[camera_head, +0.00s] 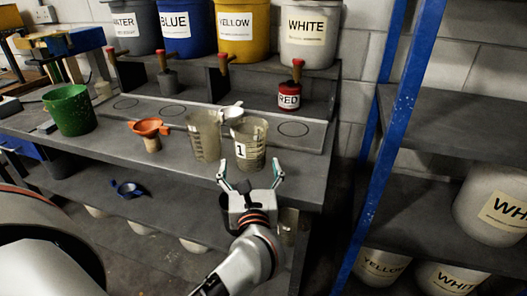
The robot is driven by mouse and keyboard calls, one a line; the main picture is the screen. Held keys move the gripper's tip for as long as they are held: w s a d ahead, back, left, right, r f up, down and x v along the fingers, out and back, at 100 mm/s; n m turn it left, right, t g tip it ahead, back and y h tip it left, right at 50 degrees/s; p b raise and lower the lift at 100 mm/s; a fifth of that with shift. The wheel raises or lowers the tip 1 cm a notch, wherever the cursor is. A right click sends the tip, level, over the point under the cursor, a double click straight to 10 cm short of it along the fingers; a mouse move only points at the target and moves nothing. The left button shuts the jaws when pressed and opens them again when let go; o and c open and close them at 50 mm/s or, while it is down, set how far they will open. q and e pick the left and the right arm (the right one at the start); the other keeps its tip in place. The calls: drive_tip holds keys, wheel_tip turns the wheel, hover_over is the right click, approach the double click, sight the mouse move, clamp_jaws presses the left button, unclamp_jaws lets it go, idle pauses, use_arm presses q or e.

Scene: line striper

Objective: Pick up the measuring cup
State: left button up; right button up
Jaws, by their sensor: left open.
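A clear measuring cup (249,151) with a "1" label stands upright on the grey workbench (182,172), near its front edge. A second clear cup (204,142) stands just left of it. My left gripper (250,175) is open and empty, with its two fingers spread just in front of and below the labelled cup. From this view I cannot tell whether the fingertips touch it. My right gripper is not in view.
A small white funnel (233,113) sits behind the cups. An orange funnel (148,128) and a green bucket (69,112) stand to the left. A red paint can (290,97) is behind right. A blue-post shelf (384,120) rises on the right.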

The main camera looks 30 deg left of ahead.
use_arm(q)
drive_tip(key=shift+w+d+f, duration=0.1)
drive_tip(key=shift+w, duration=0.35)
drive_tip(key=x, duration=0.7)
drive_tip(key=shift+a, duration=0.2)
drive_tip(key=c, duration=1.6)
